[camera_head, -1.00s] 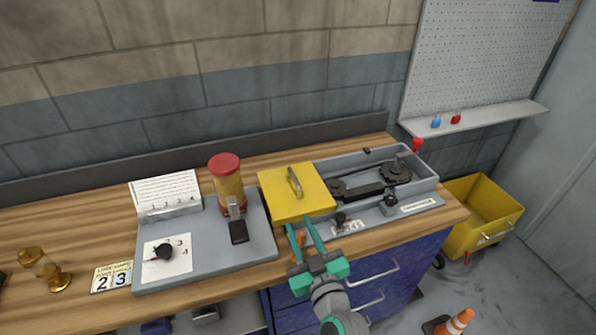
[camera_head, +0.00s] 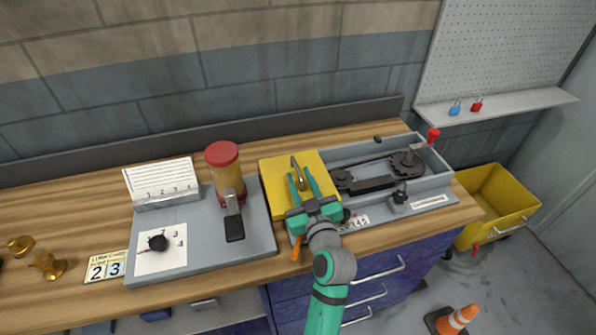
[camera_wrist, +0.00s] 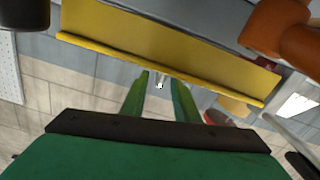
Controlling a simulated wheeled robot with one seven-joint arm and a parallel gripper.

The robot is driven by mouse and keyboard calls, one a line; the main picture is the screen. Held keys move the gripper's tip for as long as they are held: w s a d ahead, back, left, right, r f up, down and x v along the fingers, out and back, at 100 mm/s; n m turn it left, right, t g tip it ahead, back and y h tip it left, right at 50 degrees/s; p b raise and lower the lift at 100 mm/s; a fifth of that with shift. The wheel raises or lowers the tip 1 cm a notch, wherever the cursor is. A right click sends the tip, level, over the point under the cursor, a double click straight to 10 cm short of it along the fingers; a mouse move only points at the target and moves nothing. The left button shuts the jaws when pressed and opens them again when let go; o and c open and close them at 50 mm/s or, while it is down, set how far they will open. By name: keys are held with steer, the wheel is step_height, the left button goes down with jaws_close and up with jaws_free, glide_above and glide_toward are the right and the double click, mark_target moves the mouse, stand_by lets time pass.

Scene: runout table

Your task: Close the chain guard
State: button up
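The yellow chain guard (camera_head: 272,182) lies flat over the left part of the grey chain housing (camera_head: 437,180), with a metal handle (camera_head: 298,178) on its top. To its right the black chain and sprockets (camera_head: 370,180) are uncovered. My gripper (camera_head: 301,182) is over the guard, its green fingers apart on either side of the handle in the head view. In the wrist view, the fingers (camera_wrist: 160,85) also stand apart, with a yellow panel edge (camera_wrist: 160,62) above them. I cannot tell whether the fingers touch the handle.
A red-topped cylinder (camera_head: 222,170) stands on a grey board (camera_head: 190,255) left of the guard. A red-knobbed lever (camera_head: 433,135) is at the housing's right end. A black knob (camera_head: 399,195) sits on its front. A yellow bin (camera_head: 500,205) and an orange cone (camera_head: 460,317) are to the right.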

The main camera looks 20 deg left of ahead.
mark_target(292, 157)
steer(key=shift+x, duration=1.6)
steer(key=shift+d, duration=0.1)
jaws_close()
steer(key=shift+w, duration=0.1)
